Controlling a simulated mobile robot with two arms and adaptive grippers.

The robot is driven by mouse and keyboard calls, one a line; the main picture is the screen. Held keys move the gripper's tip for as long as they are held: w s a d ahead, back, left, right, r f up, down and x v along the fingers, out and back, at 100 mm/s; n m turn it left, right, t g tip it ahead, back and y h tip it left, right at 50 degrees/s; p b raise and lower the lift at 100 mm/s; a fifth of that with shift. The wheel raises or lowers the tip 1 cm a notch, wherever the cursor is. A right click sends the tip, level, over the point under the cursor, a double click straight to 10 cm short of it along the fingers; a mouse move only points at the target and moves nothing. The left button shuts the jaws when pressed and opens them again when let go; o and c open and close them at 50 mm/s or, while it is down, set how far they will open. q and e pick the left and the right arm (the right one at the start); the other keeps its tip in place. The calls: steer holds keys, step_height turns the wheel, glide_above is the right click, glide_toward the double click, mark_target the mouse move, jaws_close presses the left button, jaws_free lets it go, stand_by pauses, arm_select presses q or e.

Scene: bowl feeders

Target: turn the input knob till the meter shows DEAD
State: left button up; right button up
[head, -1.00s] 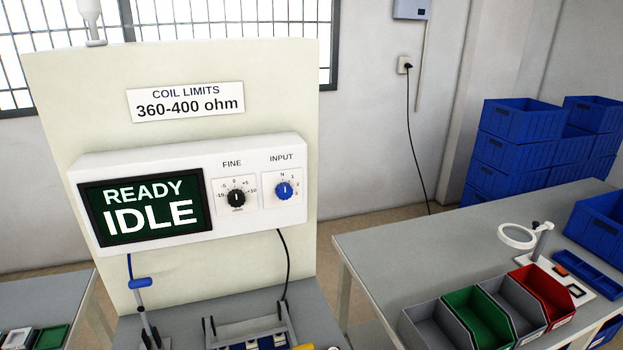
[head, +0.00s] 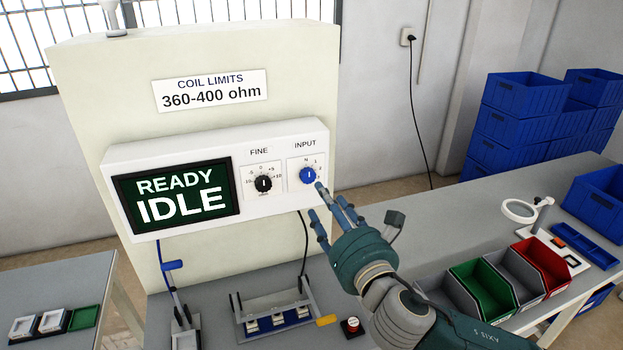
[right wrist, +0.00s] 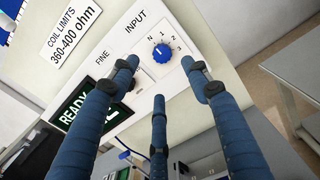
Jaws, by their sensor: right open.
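The blue input knob (head: 307,175) is on the right of the white meter box (head: 218,131), under the label INPUT. The meter screen (head: 180,196) reads READY IDLE. My right gripper (head: 328,211) is open just below and to the right of the knob. In the right wrist view its blue fingers (right wrist: 160,85) are spread, with the knob beyond their tips and nothing between them. My left gripper is not in view.
The black FINE knob (head: 263,184) sits left of the input knob. Below are a fixture with several small parts (head: 277,320) and a red button (head: 351,325). Coloured bins (head: 484,285) stand on the right table. The space before the panel is otherwise clear.

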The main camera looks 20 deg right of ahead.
mark_target(309, 177)
steer(key=w+p, duration=0.2)
steer(key=w, duration=0.7)
steer(key=shift+a, duration=0.1)
steer(key=shift+w+f, duration=0.1)
steer(key=shift+w, duration=0.45)
steer(key=c, duration=1.1)
steer(key=shift+c, duration=0.2)
